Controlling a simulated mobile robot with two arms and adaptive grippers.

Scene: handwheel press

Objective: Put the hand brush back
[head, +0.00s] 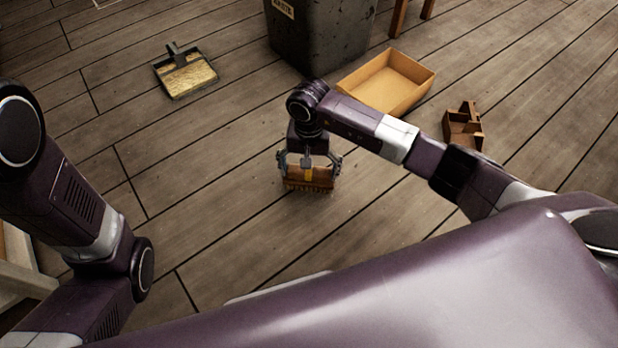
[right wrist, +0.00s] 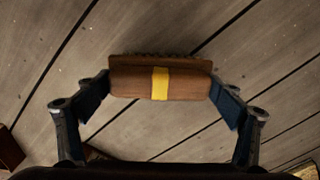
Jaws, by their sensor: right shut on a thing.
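The hand brush (head: 309,178) has a brown wooden back with a yellow band and short bristles. My right gripper (head: 308,166) is shut on it, one finger at each end of the wood. In the right wrist view the brush (right wrist: 160,84) lies between the fingertips of my right gripper (right wrist: 160,92), with bristles along its far edge. The floor shows around it; I cannot tell whether the bristles touch the floor. My left arm is at the left of the head view, and its gripper is out of the picture.
A dustpan (head: 172,82) with a light, speckled pan lies on the plank floor at the upper left. A dark waste bin (head: 320,35) stands at the top. An open cardboard-coloured box (head: 399,98) and a small brown divided holder (head: 464,131) are to the right. Floor left of the brush is clear.

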